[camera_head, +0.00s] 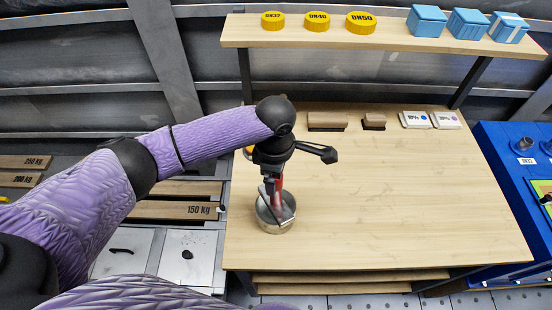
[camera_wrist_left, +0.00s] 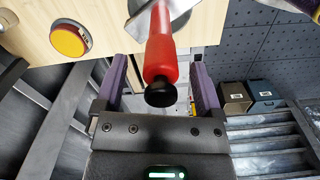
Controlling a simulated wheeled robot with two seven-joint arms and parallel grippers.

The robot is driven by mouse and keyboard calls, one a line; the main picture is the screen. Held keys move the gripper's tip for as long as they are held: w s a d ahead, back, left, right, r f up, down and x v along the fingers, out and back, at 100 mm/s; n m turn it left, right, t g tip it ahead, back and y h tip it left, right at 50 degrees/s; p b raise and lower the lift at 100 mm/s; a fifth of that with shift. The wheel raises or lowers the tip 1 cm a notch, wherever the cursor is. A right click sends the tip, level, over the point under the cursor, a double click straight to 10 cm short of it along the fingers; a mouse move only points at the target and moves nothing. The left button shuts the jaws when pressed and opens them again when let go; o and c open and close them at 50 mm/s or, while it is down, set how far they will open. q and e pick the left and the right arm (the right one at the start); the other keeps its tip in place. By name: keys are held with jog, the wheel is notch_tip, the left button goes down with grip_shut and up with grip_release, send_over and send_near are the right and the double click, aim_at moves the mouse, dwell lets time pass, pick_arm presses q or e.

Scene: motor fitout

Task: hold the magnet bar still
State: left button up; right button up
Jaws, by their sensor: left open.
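The magnet bar (camera_wrist_left: 160,58) shows in the left wrist view as a red handle with a black end cap. It also shows in the head view as a red piece (camera_head: 279,190) above a round metal bowl (camera_head: 268,224) at the bench's left side. My left gripper (camera_head: 270,187) is over the bowl. In the left wrist view, the open fingers of my left gripper (camera_wrist_left: 159,85) stand either side of the handle, with a gap on each side. The bar's lower end is hard to make out. My right gripper is not in view.
The wooden bench (camera_head: 400,210) is clear right of the bowl. Brown blocks (camera_head: 327,121) and white labelled boxes (camera_head: 415,120) lie at its back. A shelf (camera_head: 390,37) above holds yellow discs and blue boxes. A yellow-and-red round button (camera_wrist_left: 68,40) is near the gripper.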

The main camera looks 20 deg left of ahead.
pick_arm(q)
jog(key=shift+f, duration=0.45)
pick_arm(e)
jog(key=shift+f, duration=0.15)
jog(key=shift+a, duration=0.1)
pick_arm(q)
grip_shut()
jog(key=c, duration=0.6)
grip_release()
grip_shut()
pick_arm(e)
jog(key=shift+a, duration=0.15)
